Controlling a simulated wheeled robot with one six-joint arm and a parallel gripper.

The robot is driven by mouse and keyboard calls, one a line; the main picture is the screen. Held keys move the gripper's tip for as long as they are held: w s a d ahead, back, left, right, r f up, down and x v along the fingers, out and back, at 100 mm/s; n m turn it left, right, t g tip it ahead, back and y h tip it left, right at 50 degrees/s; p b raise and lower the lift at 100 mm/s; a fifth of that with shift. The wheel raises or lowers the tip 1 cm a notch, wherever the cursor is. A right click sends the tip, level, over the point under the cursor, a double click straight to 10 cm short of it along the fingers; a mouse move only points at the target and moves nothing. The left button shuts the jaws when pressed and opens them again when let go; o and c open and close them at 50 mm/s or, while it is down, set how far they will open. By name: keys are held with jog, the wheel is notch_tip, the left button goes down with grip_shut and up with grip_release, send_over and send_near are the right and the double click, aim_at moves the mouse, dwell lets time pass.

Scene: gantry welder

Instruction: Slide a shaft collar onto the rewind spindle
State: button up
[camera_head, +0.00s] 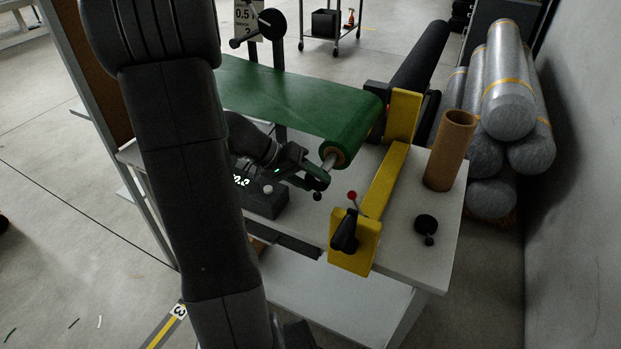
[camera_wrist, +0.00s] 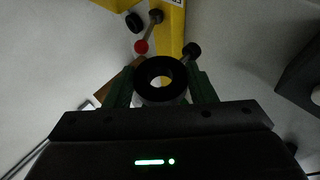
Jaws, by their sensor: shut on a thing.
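My gripper (camera_head: 316,176) is beside the near end of the rewind spindle (camera_head: 329,162), a metal stub sticking out of the green roll (camera_head: 352,128). In the wrist view a black shaft collar (camera_wrist: 142,86) is held between the green fingers, its round hole facing the camera. A pale grey patch shows through the hole. In the head view the collar is hard to make out against the dark gripper, and I cannot tell whether it is around the spindle or just off its end.
A yellow frame (camera_head: 382,186) with a black handle and a red-knobbed lever (camera_head: 352,195) stands right of the gripper. A brown tube (camera_head: 450,150) and a dark round part (camera_head: 426,223) stand on the white table. A dark box with a lit display (camera_head: 262,203) is left.

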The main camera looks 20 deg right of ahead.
jog(key=shift+w+d+b, duration=0.4)
jog(key=shift+w+d, duration=0.85)
jog(key=shift+d, duration=0.2)
jog(key=shift+w+d+b, duration=0.35)
jog(key=shift+w+d, duration=0.85)
jog(key=shift+d, duration=0.2)
jog(key=o, duration=1.2)
jog(key=shift+c, duration=0.2)
jog(key=v, duration=1.3)
jog(key=shift+a+r+b, duration=0.2)
jog(key=shift+a+b, duration=0.1)
jog(key=shift+b, duration=0.05)
jog(key=shift+w, duration=0.1)
